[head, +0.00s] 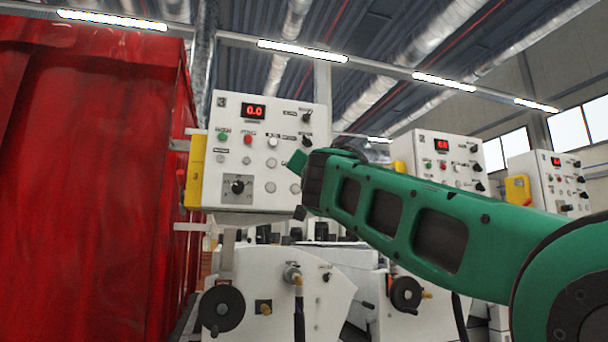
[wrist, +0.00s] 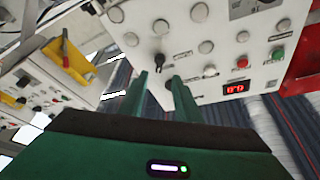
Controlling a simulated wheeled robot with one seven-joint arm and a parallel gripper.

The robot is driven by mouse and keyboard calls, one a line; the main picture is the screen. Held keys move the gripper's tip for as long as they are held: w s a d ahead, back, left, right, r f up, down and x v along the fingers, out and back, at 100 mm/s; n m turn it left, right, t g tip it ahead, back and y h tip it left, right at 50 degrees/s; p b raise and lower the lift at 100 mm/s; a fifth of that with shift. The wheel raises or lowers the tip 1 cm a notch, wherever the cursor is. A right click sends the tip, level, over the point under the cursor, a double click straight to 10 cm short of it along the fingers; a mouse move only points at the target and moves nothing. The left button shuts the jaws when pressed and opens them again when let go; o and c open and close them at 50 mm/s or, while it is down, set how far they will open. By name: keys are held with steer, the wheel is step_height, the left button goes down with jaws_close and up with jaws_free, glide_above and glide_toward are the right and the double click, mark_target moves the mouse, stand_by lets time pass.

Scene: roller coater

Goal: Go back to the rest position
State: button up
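My green arm reaches in from the right in the head view, and my gripper (head: 299,186) is at the right edge of the white control panel marked 3 (head: 212,183). The panel's red display (head: 253,111) reads 0.0. The panel has a green button (head: 222,136), a red button (head: 248,139) and several dark knobs, one of them low on the left (head: 237,186). In the wrist view, the panel (wrist: 212,62) appears upside down. My gripper's two green fingers (wrist: 159,76) stand apart with nothing between them; a black knob (wrist: 158,59) shows past their tips. I cannot tell whether they touch the panel.
A tall red curtain (head: 90,170) fills the left side. Panel 2 (head: 442,147) and another panel (head: 547,172) stand to the right, partly behind my arm. Below are white machine housings with black handwheels (head: 221,308). Pipes and lamps run overhead.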

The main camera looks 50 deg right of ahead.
steer(key=shift+s+a+f, duration=0.2)
steer(key=shift+s+a, duration=0.2)
stand_by(0.3)
steer(key=a+f+n+g+y, duration=0.2)
steer(key=f+n+g+y, duration=0.15)
steer(key=f, duration=1.55)
steer(key=a+f+n+g+y, duration=0.15)
steer(key=f+g+y, duration=0.3)
steer(key=f, duration=1.55)
steer(key=s+a+f+n+g+y, duration=0.1)
steer(key=s+a+f+g+y, duration=0.1)
steer(key=s+a+f, duration=0.2)
steer(key=s+a+f+n+g+y, duration=0.1)
steer(key=s+a+f+g+y, duration=0.1)
steer(key=s+a+f, duration=0.3)
steer(key=s+a+f+n+g+y, duration=0.1)
steer(key=s+a+f+g+y, duration=0.2)
steer(key=s+f, duration=0.8)
step_height(320, 180, down, 6)
steer(key=shift+a+n+g, duration=0.4)
steer(key=shift+a+g, duration=0.2)
steer(key=shift+a, duration=0.4)
steer(key=shift+s, duration=0.1)
